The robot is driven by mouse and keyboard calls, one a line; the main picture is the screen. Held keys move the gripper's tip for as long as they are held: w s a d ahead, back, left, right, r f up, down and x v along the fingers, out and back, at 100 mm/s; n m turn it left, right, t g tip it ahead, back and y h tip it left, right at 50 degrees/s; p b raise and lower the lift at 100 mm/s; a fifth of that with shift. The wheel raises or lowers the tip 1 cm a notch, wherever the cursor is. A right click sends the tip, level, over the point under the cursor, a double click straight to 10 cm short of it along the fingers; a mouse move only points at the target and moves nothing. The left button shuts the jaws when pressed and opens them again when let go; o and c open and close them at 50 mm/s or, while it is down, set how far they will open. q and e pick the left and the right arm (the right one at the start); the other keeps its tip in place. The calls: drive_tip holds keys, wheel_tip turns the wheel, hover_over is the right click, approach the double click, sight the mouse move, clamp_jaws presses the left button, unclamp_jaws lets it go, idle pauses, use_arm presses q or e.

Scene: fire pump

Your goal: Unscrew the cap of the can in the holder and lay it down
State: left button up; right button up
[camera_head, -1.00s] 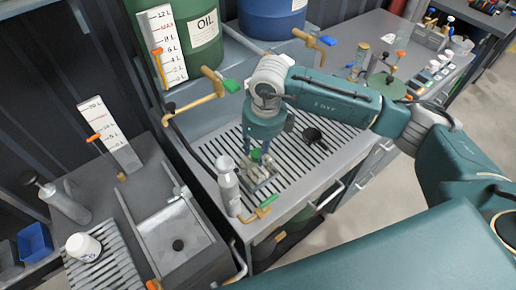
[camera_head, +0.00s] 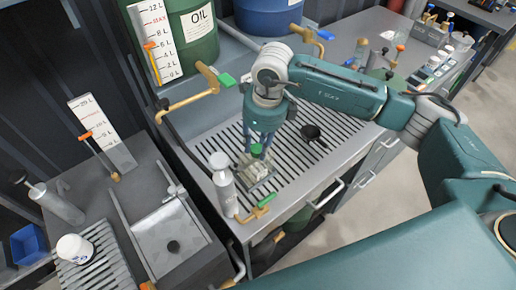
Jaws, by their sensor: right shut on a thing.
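The can (camera_head: 254,164) stands in a pale holder (camera_head: 259,176) on the slatted grey bench top; the gripper hides part of it. Its green cap (camera_head: 256,150) is on top of the can, as far as I can see. My right gripper (camera_head: 258,148) points down from above and is shut on the green cap, with a finger on either side. I cannot tell whether the cap has turned. My left gripper is out of view.
A grey bottle (camera_head: 224,184) stands close left of the holder, near a brass tap with a green handle (camera_head: 265,201). Slatted surface (camera_head: 335,140) is clear on the right.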

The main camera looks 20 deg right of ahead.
drive_tip(key=shift+s+a+f+n+b, duration=0.25)
drive_tip(key=shift+a+n+b, duration=0.15)
drive_tip(key=shift+n, duration=0.3)
drive_tip(key=shift+a+r, duration=0.15)
drive_tip(key=shift+r+n, duration=0.1)
drive_tip(key=shift+n, duration=0.3)
drive_tip(key=shift+r, duration=0.1)
drive_tip(key=shift+w+d+n+b, duration=0.1)
drive_tip(key=shift+d+n+b, duration=0.15)
drive_tip(key=shift+n+b, duration=0.85)
drive_tip(key=shift+a+n+g+y+b, duration=0.2)
drive_tip(key=shift+n+g+y+b, duration=0.1)
drive_tip(key=shift+n+b, duration=0.75)
drive_tip(key=shift+w+a, duration=0.2)
